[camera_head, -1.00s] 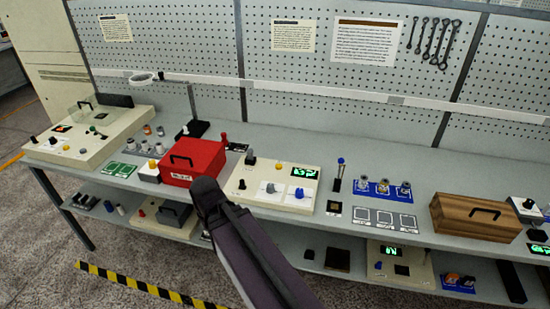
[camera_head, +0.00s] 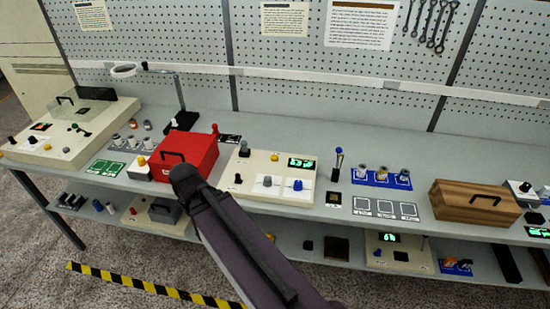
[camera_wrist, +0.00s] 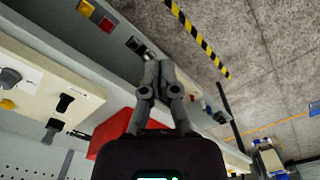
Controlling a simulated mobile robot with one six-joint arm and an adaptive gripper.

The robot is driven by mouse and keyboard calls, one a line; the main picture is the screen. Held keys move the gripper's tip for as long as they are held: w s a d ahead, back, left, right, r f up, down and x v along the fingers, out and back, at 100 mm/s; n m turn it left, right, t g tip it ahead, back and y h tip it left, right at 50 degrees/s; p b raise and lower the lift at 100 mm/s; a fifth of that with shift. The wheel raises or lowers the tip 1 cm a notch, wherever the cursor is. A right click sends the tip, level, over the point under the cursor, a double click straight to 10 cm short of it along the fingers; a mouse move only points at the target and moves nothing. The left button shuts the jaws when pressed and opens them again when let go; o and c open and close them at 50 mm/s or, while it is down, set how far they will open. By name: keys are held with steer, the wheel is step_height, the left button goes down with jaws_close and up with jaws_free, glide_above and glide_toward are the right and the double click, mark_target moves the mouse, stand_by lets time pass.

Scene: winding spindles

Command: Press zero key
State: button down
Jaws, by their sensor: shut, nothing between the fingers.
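No key marked zero can be made out in either view. A cream control panel (camera_head: 268,176) sits mid-bench in the head view, with a lit green display (camera_head: 301,163), a yellow button (camera_head: 274,157), a black knob (camera_head: 238,179) and a blue knob (camera_head: 297,185). Part of a cream panel also shows at left in the wrist view (camera_wrist: 40,92), with black knobs. My gripper (camera_wrist: 158,66) is shut and empty in the wrist view, out over the bench's front side, apart from the panel. In the head view, my arm crosses in front of the red box and the gripper cannot be made out.
A red box (camera_head: 195,155) with a handle stands left of the panel. A wooden box (camera_head: 465,205) stands at right. A longer cream console (camera_head: 95,118) is at far left. A lower shelf (camera_head: 325,262) holds more devices. Yellow-black tape (camera_head: 150,287) marks the floor.

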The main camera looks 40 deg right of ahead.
steer(key=w, duration=0.1)
steer(key=r+m+t+y+b, duration=0.2)
steer(key=m+t+y+b, duration=0.15)
steer(key=m+t, duration=0.4)
glide_above(275, 158)
steer(key=n+t, duration=0.1)
steer(key=n, duration=0.1)
steer(key=shift+d+h, duration=0.15)
steer(key=shift+h, duration=0.3)
steer(key=shift+f, duration=0.2)
step_height(275, 158, down, 8)
steer(key=b, duration=0.9)
steer(key=shift+f, duration=0.25)
